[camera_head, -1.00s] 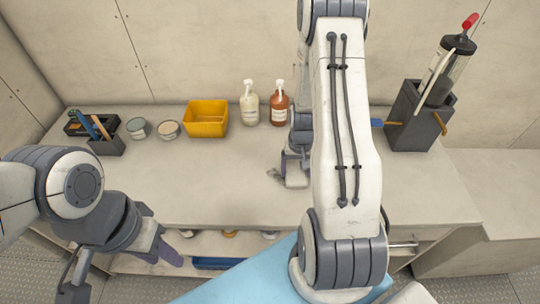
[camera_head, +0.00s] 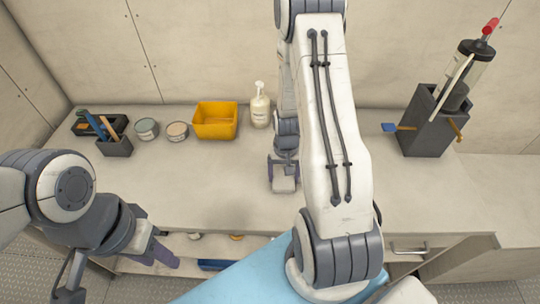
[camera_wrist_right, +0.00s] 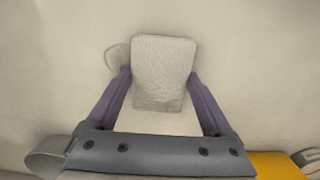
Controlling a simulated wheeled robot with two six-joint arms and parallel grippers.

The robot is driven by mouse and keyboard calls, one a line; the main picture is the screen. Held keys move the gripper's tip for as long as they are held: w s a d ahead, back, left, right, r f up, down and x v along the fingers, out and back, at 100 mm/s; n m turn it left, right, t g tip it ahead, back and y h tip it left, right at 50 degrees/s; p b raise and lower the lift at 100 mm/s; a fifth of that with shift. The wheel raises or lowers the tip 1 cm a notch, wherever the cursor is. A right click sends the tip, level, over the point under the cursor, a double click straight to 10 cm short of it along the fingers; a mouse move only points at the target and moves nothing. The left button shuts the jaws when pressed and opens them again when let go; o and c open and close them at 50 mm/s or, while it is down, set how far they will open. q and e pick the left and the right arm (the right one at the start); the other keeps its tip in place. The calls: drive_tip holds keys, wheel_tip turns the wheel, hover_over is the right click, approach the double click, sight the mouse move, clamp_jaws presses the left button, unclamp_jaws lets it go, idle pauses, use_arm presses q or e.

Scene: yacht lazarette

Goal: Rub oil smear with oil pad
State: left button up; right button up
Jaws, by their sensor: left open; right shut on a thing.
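My right gripper (camera_head: 284,170) is over the middle of the worktop and shut on the pale oil pad (camera_head: 285,184). In the right wrist view the pad (camera_wrist_right: 164,72) is a light, textured block between the two purple-grey fingers (camera_wrist_right: 160,88). A faint greyish patch, apparently the oil smear (camera_wrist_right: 116,55), shows just left of the pad in that view; the pad may cover part of it. I cannot tell whether the pad touches the worktop. My left gripper (camera_head: 118,278) is open and empty at the lower left, in front of the worktop.
A yellow bin (camera_head: 215,121), two tins (camera_head: 146,129) (camera_head: 177,131), a dark tool holder (camera_head: 115,146) and a cream bottle (camera_head: 260,106) stand along the back. A dark holder (camera_head: 425,125) with a red-tipped pump stands right. The worktop's left front is clear.

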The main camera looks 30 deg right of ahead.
drive_tip(key=shift+w+a, duration=0.7)
drive_tip(key=shift+a, duration=0.3)
wheel_tip(320, 180, up, 3)
drive_tip(key=shift+r+p, duration=0.2)
drive_tip(key=shift+p, duration=0.95)
drive_tip(key=shift+w+a+r+p, duration=0.1)
drive_tip(key=shift+w+r+p, duration=0.05)
drive_tip(key=shift+r+p, duration=0.5)
use_arm(q)
wheel_tip(320, 180, up, 6)
drive_tip(key=w+p, duration=0.1)
drive_tip(key=p, duration=0.2)
drive_tip(key=shift+a+r, duration=0.2)
drive_tip(key=shift+r, duration=0.05)
use_arm(e)
drive_tip(key=shift+r, duration=1.75)
